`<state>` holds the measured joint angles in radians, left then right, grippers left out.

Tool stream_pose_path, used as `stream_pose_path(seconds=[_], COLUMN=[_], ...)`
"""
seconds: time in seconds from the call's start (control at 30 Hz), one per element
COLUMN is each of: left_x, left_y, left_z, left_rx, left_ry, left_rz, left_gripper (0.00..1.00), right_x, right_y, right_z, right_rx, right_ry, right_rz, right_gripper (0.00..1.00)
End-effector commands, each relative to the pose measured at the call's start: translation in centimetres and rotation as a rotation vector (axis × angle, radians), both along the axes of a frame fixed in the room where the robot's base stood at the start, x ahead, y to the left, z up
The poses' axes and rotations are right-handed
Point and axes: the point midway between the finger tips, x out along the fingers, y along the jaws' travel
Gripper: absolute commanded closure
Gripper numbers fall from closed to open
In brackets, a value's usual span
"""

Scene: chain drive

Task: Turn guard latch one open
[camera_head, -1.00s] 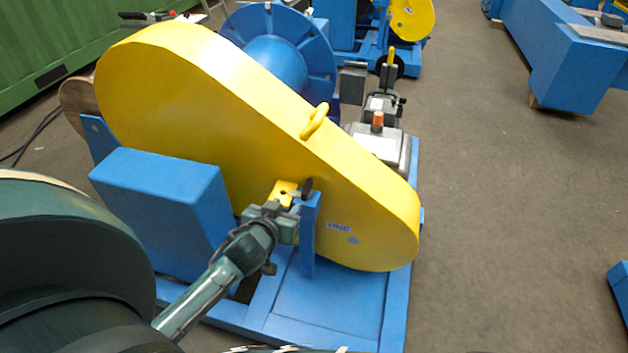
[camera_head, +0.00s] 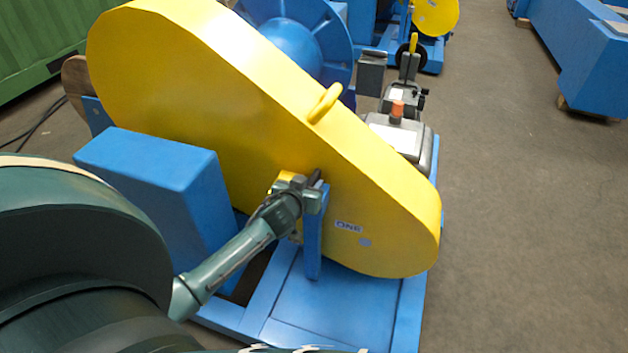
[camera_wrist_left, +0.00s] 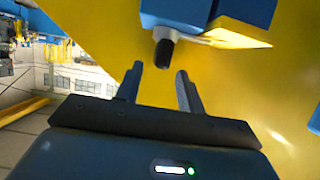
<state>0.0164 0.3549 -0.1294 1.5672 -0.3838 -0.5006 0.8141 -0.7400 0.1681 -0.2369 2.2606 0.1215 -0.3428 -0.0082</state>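The yellow chain guard (camera_head: 240,110) carries a label reading ONE (camera_head: 348,226). A blue post (camera_head: 314,235) stands in front of it. The latch, with a yellow plate (camera_wrist_left: 238,38) and a black round-ended knob (camera_wrist_left: 163,50), is at the post's top. My left gripper (camera_wrist_left: 160,72) is open, its two fingers apart, with the knob just beyond and between the tips in the wrist view. In the head view my left gripper (camera_head: 299,183) hides most of the latch. I cannot tell whether a finger touches it. My right gripper is in neither view.
A yellow handle loop (camera_head: 325,103) rises from the guard. A grey unit with an orange knob (camera_head: 397,110) is behind the guard. The floor at right is open.

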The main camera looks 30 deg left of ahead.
Motion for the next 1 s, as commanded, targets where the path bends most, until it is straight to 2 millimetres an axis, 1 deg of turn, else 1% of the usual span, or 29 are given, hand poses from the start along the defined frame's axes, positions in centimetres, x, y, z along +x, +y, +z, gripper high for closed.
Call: stream_pose_path(seconds=[0.03,0.1,0.27,0.4,0.67,0.7,0.77,1.0], left_x=[1.0,2.1,3.7,4.3,4.4,4.4,4.4,4.4], left_y=[0.2,0.5,0.8,1.0,1.0,1.0,1.0,1.0], left_z=[-0.5,-0.9,-1.6,-1.8,-1.9,-1.9,-1.9,-1.9], left_rx=[0.000,0.000,-0.001,-0.001,-0.001,-0.001,-0.001,-0.001], left_ry=[-0.002,-0.002,-0.001,-0.001,0.000,0.000,0.000,0.000], left_rz=[0.000,0.000,-0.002,-0.001,-0.001,-0.001,-0.001,-0.001], left_gripper=[0.62,0.62,0.62,0.62,0.62,0.63,0.68,0.87], right_x=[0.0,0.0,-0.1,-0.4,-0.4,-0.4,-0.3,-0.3], right_y=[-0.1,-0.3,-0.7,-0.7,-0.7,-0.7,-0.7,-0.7], right_z=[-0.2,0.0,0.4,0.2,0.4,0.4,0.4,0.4], right_rx=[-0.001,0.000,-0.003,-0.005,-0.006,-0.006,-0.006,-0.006], right_ry=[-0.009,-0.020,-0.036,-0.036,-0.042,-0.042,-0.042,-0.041], right_rz=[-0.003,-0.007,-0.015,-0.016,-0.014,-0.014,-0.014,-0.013], right_gripper=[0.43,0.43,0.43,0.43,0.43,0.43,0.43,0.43])
